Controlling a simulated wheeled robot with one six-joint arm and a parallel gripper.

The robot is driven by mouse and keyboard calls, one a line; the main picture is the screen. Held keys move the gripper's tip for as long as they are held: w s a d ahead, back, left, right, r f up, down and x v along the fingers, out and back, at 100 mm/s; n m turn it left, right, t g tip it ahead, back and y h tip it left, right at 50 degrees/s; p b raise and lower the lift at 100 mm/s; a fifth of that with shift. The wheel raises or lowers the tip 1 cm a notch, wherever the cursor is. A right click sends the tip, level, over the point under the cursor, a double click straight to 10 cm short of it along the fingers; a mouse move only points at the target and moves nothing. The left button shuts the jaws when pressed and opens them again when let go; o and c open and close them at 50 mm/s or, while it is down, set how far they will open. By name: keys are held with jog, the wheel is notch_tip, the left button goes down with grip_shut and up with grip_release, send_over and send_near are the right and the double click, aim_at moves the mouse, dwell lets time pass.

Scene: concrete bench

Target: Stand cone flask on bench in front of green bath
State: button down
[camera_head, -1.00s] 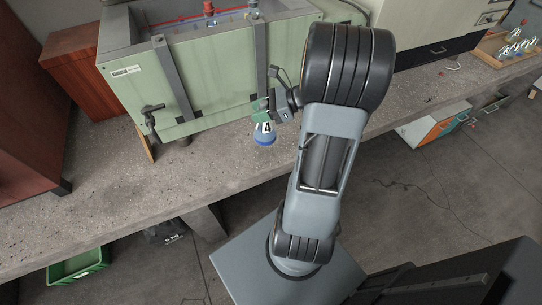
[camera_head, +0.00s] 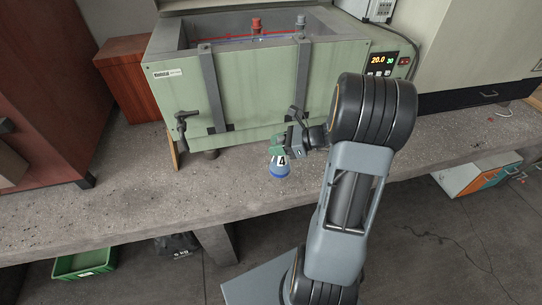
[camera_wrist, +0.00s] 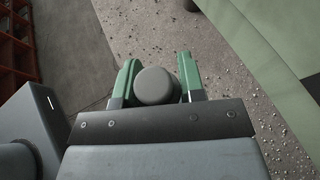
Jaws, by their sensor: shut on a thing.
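The cone flask (camera_head: 280,169) has a white label reading 4 and blue at its base. It is upright in front of the green bath (camera_head: 255,97), over the concrete bench (camera_head: 130,200). I cannot tell whether its base touches the bench. My gripper (camera_head: 279,146) is shut on the flask's neck. In the wrist view my gripper (camera_wrist: 158,80) has a green finger on each side of the flask's round grey top (camera_wrist: 154,86); the flask's body is hidden below it. The green bath also shows at the right of the wrist view (camera_wrist: 265,40).
A tap (camera_head: 183,125) sticks out from the bath's front left. A reddish-brown cabinet (camera_head: 45,90) stands on the left of the bench. The bench between cabinet and flask is clear. The bench's front edge is close in front of the flask.

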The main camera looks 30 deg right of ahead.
jog(key=shift+w+a+f, duration=0.25)
jog(key=shift+w+f, duration=0.15)
jog(key=shift+f, duration=0.2)
jog(key=shift+w+a+f, duration=0.25)
jog(key=shift+w+f, duration=0.15)
jog(key=shift+f, duration=0.2)
jog(key=shift+w+f+b, duration=0.2)
jog(key=shift+f+b, duration=0.15)
jog(key=shift+f, duration=1.35)
jog(key=shift+f, duration=0.2)
jog(key=c, duration=0.7)
grip_release()
